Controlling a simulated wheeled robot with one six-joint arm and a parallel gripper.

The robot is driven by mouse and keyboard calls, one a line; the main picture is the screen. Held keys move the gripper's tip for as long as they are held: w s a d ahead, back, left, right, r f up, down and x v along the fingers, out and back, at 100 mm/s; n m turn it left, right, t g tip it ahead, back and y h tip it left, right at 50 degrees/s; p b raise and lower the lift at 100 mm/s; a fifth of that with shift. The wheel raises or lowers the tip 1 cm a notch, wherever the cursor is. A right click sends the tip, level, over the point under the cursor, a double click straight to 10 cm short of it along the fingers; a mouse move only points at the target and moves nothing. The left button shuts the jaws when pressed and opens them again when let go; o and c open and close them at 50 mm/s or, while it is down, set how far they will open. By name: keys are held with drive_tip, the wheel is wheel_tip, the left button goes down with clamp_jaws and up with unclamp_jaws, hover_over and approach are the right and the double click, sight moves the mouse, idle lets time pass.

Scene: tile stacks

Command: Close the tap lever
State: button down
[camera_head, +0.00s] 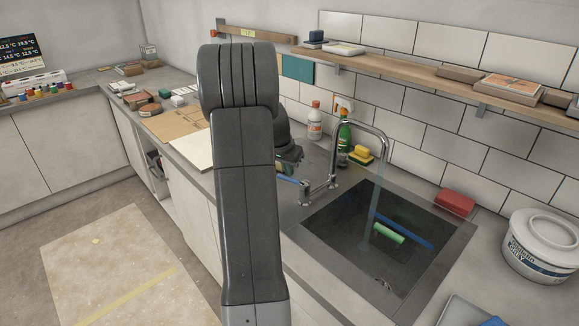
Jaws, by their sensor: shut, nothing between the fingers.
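The chrome tap (335,150) stands at the left rear of the sink, its tall spout curving over the basin. A stream of water (374,200) runs from the spout into the sink. A short blue bar (287,179), which looks like the tap lever, sticks out left of the chrome valve body (305,193), partly behind my arm. The dark end of my gripper (289,157) shows just right of my arm, above the blue bar. It is shut and holds nothing. My arm hides most of it, and I cannot tell whether it touches the lever.
The dark sink (440,262) holds a green roll-like item (389,233) and a blue strip (405,230). Bottles (314,122) and a yellow sponge (361,154) stand behind the tap. A red block (455,203) and white tub (541,246) are right. A wooden shelf (430,68) runs above.

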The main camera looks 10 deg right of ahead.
sight(283, 176)
drive_tip(key=shift+s+a+n, duration=0.25)
drive_tip(key=shift+a+n, duration=0.05)
drive_tip(key=shift+n, duration=0.4)
drive_tip(key=n, duration=0.1)
drive_tip(key=s+a+n+y, duration=0.1)
drive_tip(key=n, duration=0.1)
drive_tip(key=shift+s+t+b, duration=0.25)
drive_tip(key=shift+t+b, duration=0.1)
drive_tip(key=shift+t, duration=0.05)
drive_tip(key=s+n, duration=0.1)
drive_tip(key=s+n+y, duration=0.1)
drive_tip(key=n, duration=0.1)
drive_tip(key=shift+a+n+y, duration=0.3)
drive_tip(key=shift+a, duration=0.05)
drive_tip(key=s+n+y+b, duration=0.1)
drive_tip(key=n, duration=0.1)
drive_tip(key=shift+s+n, duration=0.3)
drive_tip(key=n, duration=0.1)
drive_tip(key=s+n+b, duration=0.1)
drive_tip(key=n, duration=0.1)
drive_tip(key=shift+s+y, duration=0.3)
drive_tip(key=shift+y, duration=0.1)
drive_tip(key=shift+s+d+b, duration=0.15)
drive_tip(key=shift+s+b, duration=0.2)
drive_tip(key=shift+b, duration=0.1)
drive_tip(key=shift+s, duration=0.1)
